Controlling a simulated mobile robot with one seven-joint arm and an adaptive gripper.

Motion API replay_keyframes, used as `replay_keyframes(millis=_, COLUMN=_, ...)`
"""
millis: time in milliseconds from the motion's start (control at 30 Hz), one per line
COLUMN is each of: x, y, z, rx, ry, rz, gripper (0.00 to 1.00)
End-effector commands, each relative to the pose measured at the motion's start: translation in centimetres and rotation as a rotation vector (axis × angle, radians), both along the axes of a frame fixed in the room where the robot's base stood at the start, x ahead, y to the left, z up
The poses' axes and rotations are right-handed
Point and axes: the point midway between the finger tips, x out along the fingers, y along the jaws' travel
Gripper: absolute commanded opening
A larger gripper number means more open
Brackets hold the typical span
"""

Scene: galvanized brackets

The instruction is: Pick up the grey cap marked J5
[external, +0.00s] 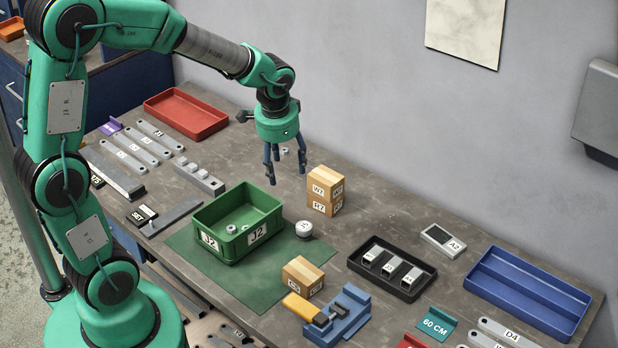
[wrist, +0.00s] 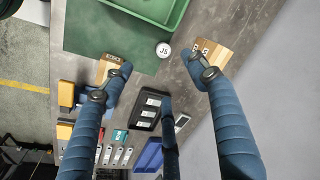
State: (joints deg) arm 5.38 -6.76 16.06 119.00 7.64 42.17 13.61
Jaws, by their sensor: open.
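The grey cap marked J5 (wrist: 163,50) lies on the table in the wrist view, its label facing up. In the external view it is the small round light-grey cap (external: 304,230), right of the green bin, its marking too small to read there. My gripper (external: 285,168) is open and empty. It hangs above the table with its fingers pointing down, up and behind the cap. In the wrist view the spread fingers (wrist: 160,78) show the cap between the two front fingertips, apart from all of them.
The green bin (external: 215,247) marked J2 stands left of the cap on a green mat (external: 190,250), with small parts inside. Stacked cardboard boxes (external: 325,190) stand behind the cap, another box (external: 303,277) in front. A black tray (external: 365,262) lies to the right.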

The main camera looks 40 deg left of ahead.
Motion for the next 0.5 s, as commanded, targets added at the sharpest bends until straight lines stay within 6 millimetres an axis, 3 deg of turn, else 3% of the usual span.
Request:
replay_keyframes(millis=33, x=0.8, y=-0.2, z=-1.5, rx=0.007, ry=0.019, rz=-0.018, gripper=0.59)
replay_keyframes(millis=300, x=4.2, y=-1.3, z=-8.4, rx=0.039, ry=0.089, rz=-0.112, gripper=0.59)
replay_keyframes(millis=500, x=5.3, y=-1.8, z=-11.4, rx=0.051, ry=0.117, rz=-0.152, gripper=0.59)
